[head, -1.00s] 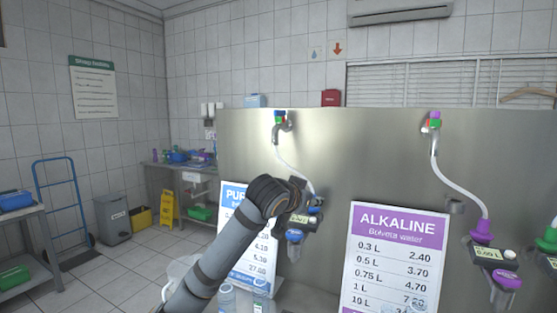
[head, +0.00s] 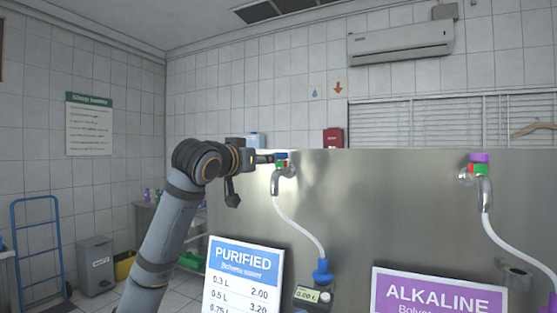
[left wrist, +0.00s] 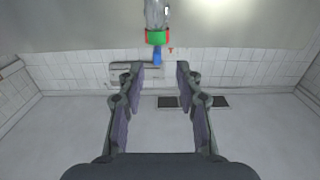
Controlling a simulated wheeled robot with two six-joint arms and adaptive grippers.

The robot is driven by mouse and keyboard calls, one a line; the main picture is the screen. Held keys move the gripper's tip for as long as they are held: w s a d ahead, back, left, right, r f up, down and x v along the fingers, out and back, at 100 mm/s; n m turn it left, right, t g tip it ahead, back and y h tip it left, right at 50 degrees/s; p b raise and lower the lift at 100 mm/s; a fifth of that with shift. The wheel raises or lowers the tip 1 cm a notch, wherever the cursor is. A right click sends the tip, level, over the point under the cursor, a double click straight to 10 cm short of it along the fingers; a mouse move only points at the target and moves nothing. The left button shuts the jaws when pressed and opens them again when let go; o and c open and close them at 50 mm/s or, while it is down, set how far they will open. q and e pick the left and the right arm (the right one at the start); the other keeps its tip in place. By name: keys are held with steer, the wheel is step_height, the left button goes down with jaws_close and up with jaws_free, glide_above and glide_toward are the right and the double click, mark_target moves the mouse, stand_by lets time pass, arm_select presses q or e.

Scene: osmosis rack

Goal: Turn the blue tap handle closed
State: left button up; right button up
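The blue tap handle (head: 281,155) sits on top of the left tap (head: 283,178), above a green and red collar at the upper edge of the steel panel. In the left wrist view the blue handle (left wrist: 157,55) shows at the top, with the green and red collar (left wrist: 157,37) beyond it. My left gripper (left wrist: 160,72) is open and empty. Its two fingertips lie on either side of the handle's line, close to its end; I cannot tell whether they touch it. In the head view my left gripper (head: 266,158) is just left of the handle. My right gripper is not in view.
A steel panel (head: 380,205) fills the middle. A second tap with a purple handle (head: 478,157) is at the right. White hoses hang from both taps. A PURIFIED sign (head: 243,275) and an ALKALINE sign (head: 438,293) stand in front.

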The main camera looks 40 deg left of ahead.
mark_target(279, 155)
arm_select(q)
steer(key=p+x, duration=0.1)
steer(key=x, duration=0.1)
steer(key=p+x, duration=0.2)
steer(key=r+p+x, duration=0.1)
steer(key=x, duration=0.1)
steer(key=shift+w+d+r+p, duration=0.1)
steer(key=shift+w+d+p, duration=0.1)
steer(key=shift+w+p, duration=0.2)
steer(key=p+x, duration=0.1)
steer(key=x, duration=0.1)
steer(key=shift+w+a, duration=0.15)
steer(key=shift+w, duration=0.25)
steer(key=shift+f, duration=0.2)
steer(key=shift+c, duration=0.7)
steer(key=c, duration=0.5)
jaws_close()
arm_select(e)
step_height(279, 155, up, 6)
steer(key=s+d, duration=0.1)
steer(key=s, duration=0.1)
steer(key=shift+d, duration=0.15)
